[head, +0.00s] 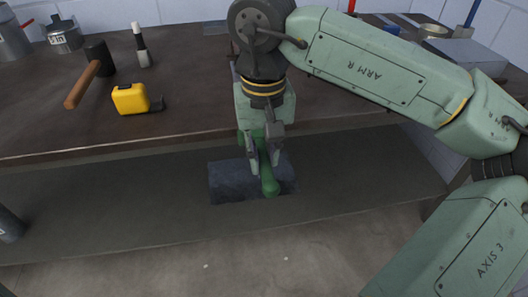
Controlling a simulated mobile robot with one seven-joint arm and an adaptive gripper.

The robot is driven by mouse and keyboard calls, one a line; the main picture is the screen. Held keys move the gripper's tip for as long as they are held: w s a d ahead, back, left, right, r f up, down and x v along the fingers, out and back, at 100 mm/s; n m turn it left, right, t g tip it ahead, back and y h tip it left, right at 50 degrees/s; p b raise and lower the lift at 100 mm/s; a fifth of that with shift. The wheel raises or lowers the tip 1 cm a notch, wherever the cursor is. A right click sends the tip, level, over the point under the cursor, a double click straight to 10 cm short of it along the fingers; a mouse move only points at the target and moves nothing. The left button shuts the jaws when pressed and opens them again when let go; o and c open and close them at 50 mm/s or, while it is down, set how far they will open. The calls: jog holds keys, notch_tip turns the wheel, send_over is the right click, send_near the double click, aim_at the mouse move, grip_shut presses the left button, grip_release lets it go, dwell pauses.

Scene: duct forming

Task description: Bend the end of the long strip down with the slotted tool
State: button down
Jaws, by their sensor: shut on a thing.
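My gripper (263,160) is in front of the bench's front edge, pointing down. It is shut on a green handle (269,184), which I take to be the slotted tool's. The handle's rounded end hangs below the fingers, above or in front of a dark block. The tool's slotted end cannot be made out; my wrist and fingers hide the area above the handle. The long strip cannot be made out either. A small piece of something dark shows at the bench edge left of my wrist, too hidden to name.
The dark brown bench (190,95) holds a yellow tape measure (130,99), a hammer (92,72), a black-and-white marker-like item (141,46) and metal cans (64,35). A dark grey block (228,182) lies on the lower shelf (120,205). Tape and other items stand at the back right.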

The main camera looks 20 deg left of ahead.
jog(key=shift+f+b, duration=0.45)
jog(key=shift+b, duration=0.4)
jog(key=f+t+b, duration=0.1)
jog(key=b, duration=0.1)
jog(key=f+t+y+b, duration=0.1)
jog(key=b, duration=0.1)
jog(key=shift+s+d+b, duration=0.15)
jog(key=shift+s+b, duration=0.05)
jog(key=shift+b, duration=0.1)
jog(key=shift+f+y, duration=0.1)
jog(key=shift+y, duration=0.2)
jog(key=shift+f+t+b, duration=0.3)
jog(key=shift+f+b, duration=0.05)
jog(key=shift+b, duration=0.35)
jog(key=shift+f+t+y+b, duration=0.3)
jog(key=shift+f+b, duration=0.2)
jog(key=shift+b, duration=0.5)
